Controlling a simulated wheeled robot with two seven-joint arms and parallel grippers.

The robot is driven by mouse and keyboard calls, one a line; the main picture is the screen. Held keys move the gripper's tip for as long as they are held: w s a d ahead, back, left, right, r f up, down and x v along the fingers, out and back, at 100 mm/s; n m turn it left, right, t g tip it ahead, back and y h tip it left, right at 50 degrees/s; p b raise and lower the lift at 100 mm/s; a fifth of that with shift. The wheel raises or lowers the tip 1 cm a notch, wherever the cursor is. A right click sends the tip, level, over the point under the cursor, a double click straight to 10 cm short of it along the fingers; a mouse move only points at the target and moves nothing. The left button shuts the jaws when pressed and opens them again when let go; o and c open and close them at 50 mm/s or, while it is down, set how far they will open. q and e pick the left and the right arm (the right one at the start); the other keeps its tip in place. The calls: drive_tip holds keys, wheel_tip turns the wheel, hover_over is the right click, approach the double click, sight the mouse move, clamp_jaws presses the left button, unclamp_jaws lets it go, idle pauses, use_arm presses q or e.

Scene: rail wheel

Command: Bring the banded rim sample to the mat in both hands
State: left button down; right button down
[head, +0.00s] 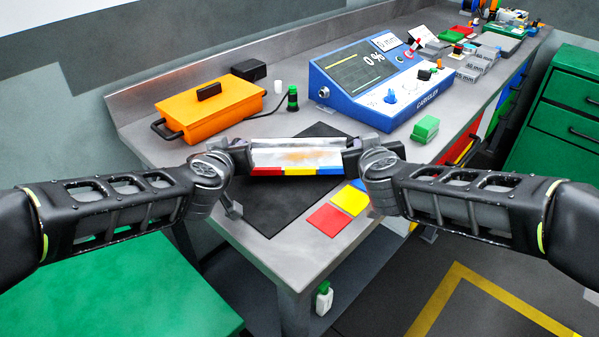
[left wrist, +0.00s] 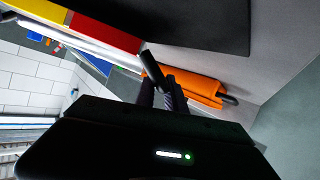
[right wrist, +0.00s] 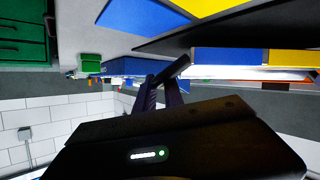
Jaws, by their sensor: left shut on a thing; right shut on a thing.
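The banded rim sample (head: 297,155) is a silvery bar with an orange-brown patch on top and red, yellow and blue bands along its front. It is held roughly level above the black mat (head: 272,207) on the bench. My left gripper (head: 243,154) is shut on its left end, and my right gripper (head: 354,158) is shut on its right end. The left wrist view shows the sample's red band (left wrist: 104,36), and the right wrist view its blue band (right wrist: 228,55). The sample and my arms hide part of the mat.
Red (head: 328,219) and yellow (head: 350,200) squares lie on the bench right of the mat, with a blue one partly hidden by my right gripper. Behind stand an orange case (head: 208,112), a blue instrument (head: 375,85) and a green block (head: 425,128).

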use_arm(q)
drive_tip(key=shift+a+f+b, duration=0.1)
drive_tip(key=shift+f+b, duration=0.5)
drive_tip(key=shift+b, duration=0.1)
use_arm(e)
drive_tip(key=shift+f, duration=0.6)
use_arm(q)
drive_tip(key=c, duration=1.9)
unclamp_jaws()
drive_tip(key=shift+f, duration=0.4)
use_arm(e)
drive_tip(key=c, duration=1.9)
unclamp_jaws()
drive_tip(key=shift+f, duration=0.4)
use_arm(q)
drive_tip(key=shift+o, duration=0.9)
drive_tip(key=shift+r, duration=0.15)
use_arm(e)
drive_tip(key=shift+o, duration=0.7)
drive_tip(key=shift+s+r, duration=0.1)
drive_tip(key=shift+r, duration=0.05)
use_arm(q)
drive_tip(key=o, duration=0.3)
drive_tip(key=shift+s, duration=0.1)
use_arm(e)
drive_tip(key=o, duration=0.3)
use_arm(q)
drive_tip(key=shift+s, duration=0.1)
